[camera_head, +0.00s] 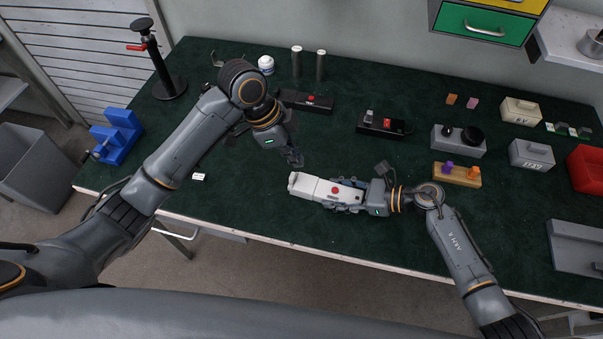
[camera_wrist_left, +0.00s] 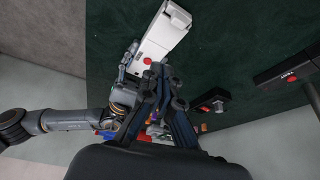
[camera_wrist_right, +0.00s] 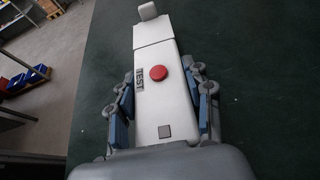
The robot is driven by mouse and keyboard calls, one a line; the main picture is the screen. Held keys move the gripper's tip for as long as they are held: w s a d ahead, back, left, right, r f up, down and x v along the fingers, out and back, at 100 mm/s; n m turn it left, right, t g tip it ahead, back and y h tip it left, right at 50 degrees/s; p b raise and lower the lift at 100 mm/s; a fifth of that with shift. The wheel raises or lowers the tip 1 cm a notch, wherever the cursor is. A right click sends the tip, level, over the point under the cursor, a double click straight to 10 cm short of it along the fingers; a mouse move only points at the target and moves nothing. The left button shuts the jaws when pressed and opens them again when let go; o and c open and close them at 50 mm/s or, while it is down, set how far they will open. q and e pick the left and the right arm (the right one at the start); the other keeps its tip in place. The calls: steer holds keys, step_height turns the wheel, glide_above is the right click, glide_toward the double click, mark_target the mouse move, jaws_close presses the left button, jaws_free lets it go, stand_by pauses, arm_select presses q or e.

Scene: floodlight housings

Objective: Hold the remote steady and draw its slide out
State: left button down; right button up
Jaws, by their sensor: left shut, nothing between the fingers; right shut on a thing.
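The white remote (camera_head: 328,190) with a red button lies lengthwise at the front middle of the bench. My right gripper (camera_head: 346,195) is shut around its right part. In the right wrist view the fingers flank the body (camera_wrist_right: 166,105), with a "TEST" label and a small grey square. Beyond a cross seam is the slide section (camera_wrist_right: 153,30), with a raised block (camera_wrist_right: 148,10) at its far end. My left gripper (camera_head: 295,160) is shut and empty, just above and behind the slide end, apart from it. In the left wrist view the closed fingers (camera_wrist_left: 164,72) appear below the remote (camera_wrist_left: 162,38).
Two dark remotes (camera_head: 305,101) (camera_head: 383,125) lie behind on the green mat. Grey boxes (camera_head: 458,141), a wooden block with coloured pegs (camera_head: 456,174) and a red bin (camera_head: 585,172) stand to the right. A blue vise (camera_head: 118,135) is at far left. The mat left of the remote is mostly clear.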

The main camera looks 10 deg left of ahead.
mark_target(301, 182)
arm_select(q)
steer(key=d+f+m, duration=0.1)
steer(key=f, duration=0.2)
steer(key=d+f+m, duration=0.1)
steer(key=d+f, duration=0.1)
steer(key=d+f+m+g, duration=0.1)
steer(key=f, duration=0.2)
steer(key=shift+w+d+f+y, duration=0.15)
steer(key=shift+f+y, duration=0.15)
steer(key=shift+f, duration=0.05)
steer(key=a, duration=0.2)
steer(key=shift+w+a, duration=0.25)
steer(key=shift+a, duration=0.1)
arm_select(e)
steer(key=shift+d, duration=0.1)
arm_select(q)
steer(key=shift+w+a, duration=0.1)
steer(key=shift+a, duration=0.6)
steer(key=shift+r, duration=0.1)
